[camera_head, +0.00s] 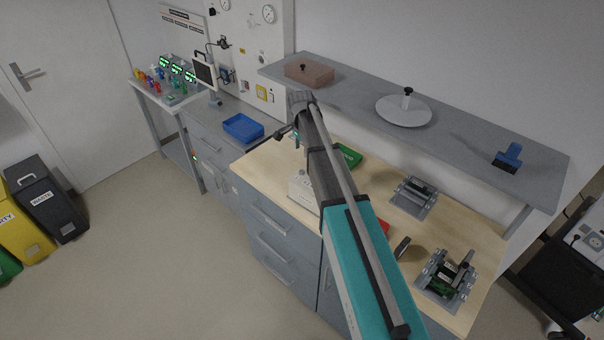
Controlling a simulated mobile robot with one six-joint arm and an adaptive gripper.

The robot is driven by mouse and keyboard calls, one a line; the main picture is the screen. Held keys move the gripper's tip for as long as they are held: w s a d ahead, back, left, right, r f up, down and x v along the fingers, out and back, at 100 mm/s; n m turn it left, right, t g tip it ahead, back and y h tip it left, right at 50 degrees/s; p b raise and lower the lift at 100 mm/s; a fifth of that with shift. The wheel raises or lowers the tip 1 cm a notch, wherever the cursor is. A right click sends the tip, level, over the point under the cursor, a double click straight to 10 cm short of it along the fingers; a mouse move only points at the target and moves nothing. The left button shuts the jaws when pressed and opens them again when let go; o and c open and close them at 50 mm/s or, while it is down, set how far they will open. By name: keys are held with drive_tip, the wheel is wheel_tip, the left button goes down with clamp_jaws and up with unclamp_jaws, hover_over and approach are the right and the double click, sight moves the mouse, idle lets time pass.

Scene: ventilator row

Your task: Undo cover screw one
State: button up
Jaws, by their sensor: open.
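No cover screw can be made out; at this size I cannot tell which unit carries cover screw one. A grey fixture with a green board and dark parts (446,277) sits at the right front of the wooden worktop (470,234). A second grey fixture (414,196) stands behind it. A white box (302,188) stands near the worktop's front edge, partly hidden by my arm. My gripper (283,133) shows small and dark at the far end of my arm, left of the worktop's back. It is open, far from both fixtures, and nothing shows in it.
A grey shelf (455,131) overhangs the worktop, with a brown block (309,75), a white disc (404,111) and a blue brush (508,158). A green tray (349,156) and a blue tray (243,128) lie near my arm. Floor at the left is clear (150,240).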

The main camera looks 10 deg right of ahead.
sight(302, 171)
drive_tip(key=shift+f+b, duration=4.7)
drive_tip(key=shift+f, duration=0.3)
clamp_jaws()
